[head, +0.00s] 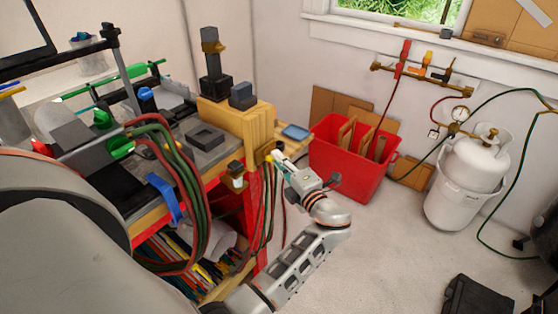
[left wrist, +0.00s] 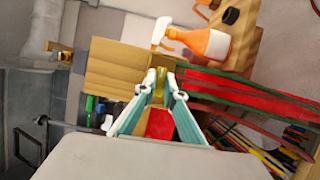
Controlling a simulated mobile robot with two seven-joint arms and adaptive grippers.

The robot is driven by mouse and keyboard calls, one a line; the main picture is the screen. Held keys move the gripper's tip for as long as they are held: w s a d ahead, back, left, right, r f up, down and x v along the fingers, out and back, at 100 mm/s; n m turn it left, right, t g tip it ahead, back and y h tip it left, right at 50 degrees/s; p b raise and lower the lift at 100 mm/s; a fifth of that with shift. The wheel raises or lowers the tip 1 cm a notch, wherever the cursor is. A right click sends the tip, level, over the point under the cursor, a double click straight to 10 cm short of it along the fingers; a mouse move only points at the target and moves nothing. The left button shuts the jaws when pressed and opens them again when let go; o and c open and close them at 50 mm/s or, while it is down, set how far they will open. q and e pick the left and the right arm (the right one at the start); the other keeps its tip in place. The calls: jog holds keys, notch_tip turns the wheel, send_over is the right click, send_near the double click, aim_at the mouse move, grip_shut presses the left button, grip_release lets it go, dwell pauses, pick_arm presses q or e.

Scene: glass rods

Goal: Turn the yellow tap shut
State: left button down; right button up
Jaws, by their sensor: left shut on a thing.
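The yellow tap (head: 269,158) is a small yellow piece at the right end of the workbench, mostly hidden by my fingers. My left gripper (head: 276,156) reaches it from the right and is shut on it. In the left wrist view, the tap's yellow part (left wrist: 158,88) shows between the two fingers, close to the tips of the left gripper (left wrist: 158,78). How far the tap is turned cannot be told. My right gripper is not in view.
Red and green hoses (head: 188,190) hang over the bench front, close to my left arm. A red bin (head: 350,165) stands behind, and a white gas cylinder (head: 478,165) stands right. An orange spray bottle (left wrist: 205,43) shows near the left gripper. Floor on the right is partly clear.

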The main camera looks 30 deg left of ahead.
pick_arm(q)
jog(key=shift+m, duration=0.3)
jog(key=c, duration=2.1)
grip_release()
jog(key=shift+c, duration=0.2)
jog(key=shift+r, duration=0.1)
